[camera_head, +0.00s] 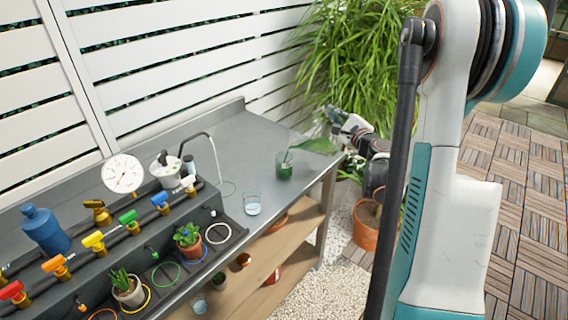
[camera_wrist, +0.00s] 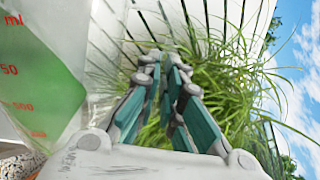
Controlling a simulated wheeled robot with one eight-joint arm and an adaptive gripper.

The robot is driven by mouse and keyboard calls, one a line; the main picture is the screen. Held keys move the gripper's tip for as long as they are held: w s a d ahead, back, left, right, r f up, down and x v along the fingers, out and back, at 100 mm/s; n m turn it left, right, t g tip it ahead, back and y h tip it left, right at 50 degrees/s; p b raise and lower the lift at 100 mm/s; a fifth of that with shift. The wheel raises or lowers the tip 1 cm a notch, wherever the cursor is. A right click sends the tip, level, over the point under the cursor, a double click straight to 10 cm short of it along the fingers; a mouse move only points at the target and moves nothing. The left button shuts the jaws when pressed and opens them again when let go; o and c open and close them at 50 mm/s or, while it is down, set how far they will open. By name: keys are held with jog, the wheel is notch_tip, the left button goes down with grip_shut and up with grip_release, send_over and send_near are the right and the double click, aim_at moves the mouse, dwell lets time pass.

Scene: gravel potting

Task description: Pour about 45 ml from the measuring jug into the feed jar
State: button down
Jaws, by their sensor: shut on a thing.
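The measuring jug (camera_head: 316,145) is clear with green liquid in it. It is tilted with its mouth to the left, above the right part of the grey bench. It also shows large at the left of the wrist view (camera_wrist: 40,75), with red marks on its wall. My gripper (camera_head: 338,122) is shut on the jug; the exact grip point is hard to see. A small clear jar (camera_head: 284,168) with green liquid, seemingly the feed jar, stands on the bench just below and left of the jug's mouth. A thin green streak shows between mouth and jar.
A clear cup (camera_head: 252,205) with pale liquid stands near the bench's front edge. A pipe with coloured valves (camera_head: 95,240), a blue bottle (camera_head: 45,230) and potted plants (camera_head: 187,236) fill the left. The bench behind the jar is clear. Tall grass (camera_head: 350,60) stands behind my gripper.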

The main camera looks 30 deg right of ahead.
jog(key=shift+d+f+m+p, duration=0.3)
jog(key=shift+f+m+p, duration=0.05)
jog(key=shift+f+m, duration=0.2)
jog(key=shift+s+d+f, duration=0.1)
jog(key=shift+d+f, duration=0.05)
jog(key=shift+f, duration=0.1)
dwell(1.4)
jog(key=shift+d+f+m, duration=0.4)
jog(key=shift+f+m, duration=0.25)
jog(key=s+d+f+m, duration=0.1)
jog(key=d+f+m, duration=0.5)
jog(key=f+m, duration=0.2)
jog(key=shift+f+m, duration=0.4)
jog(key=shift+f, duration=0.05)
dwell(1.4)
